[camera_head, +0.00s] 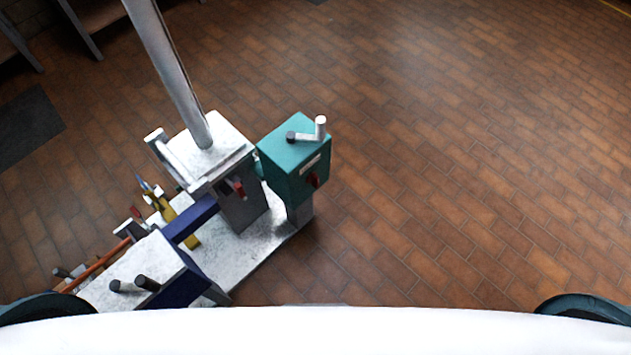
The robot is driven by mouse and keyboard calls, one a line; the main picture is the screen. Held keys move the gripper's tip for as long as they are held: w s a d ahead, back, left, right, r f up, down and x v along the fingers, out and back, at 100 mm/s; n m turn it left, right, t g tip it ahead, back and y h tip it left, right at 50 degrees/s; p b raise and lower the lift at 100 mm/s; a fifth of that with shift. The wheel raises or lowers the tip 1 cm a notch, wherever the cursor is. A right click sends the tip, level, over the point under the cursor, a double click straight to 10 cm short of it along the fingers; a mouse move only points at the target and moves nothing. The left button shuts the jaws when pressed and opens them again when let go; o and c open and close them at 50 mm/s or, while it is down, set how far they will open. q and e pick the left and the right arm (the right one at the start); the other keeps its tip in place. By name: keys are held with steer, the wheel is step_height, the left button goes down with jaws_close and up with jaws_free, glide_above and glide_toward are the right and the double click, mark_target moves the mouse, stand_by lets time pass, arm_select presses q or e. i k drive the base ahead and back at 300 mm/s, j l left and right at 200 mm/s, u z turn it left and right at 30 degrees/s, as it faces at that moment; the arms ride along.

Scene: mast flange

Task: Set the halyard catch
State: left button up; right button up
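A grey mast (172,75) rises from a pale, speckled block (228,207) and leans to the upper left. A small red part (238,187) sits on the block's front face. A teal box (293,160) stands to the right of the block. It has a light crank handle (320,127) with a dark hub on top, and a red knob (313,180) and a pale label on its side. I cannot tell which part is the halyard catch. Neither of my grippers is in view.
A pale base plate (255,240) carries the blocks. A blue beam (190,220) joins the mast block to a nearer block (145,265) with dark pegs. Yellow and orange tools lie at the left. Brown tiled floor (480,160) is clear on the right.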

mark_target(313, 177)
steer(key=l+u, duration=0.25)
steer(key=l, duration=0.4)
steer(key=l+u, duration=0.25)
steer(key=l, duration=0.4)
steer(key=l+u, duration=0.2)
steer(key=l, duration=0.45)
steer(key=k+l+u, duration=0.1)
steer(key=l+u, duration=0.15)
steer(key=l, duration=0.4)
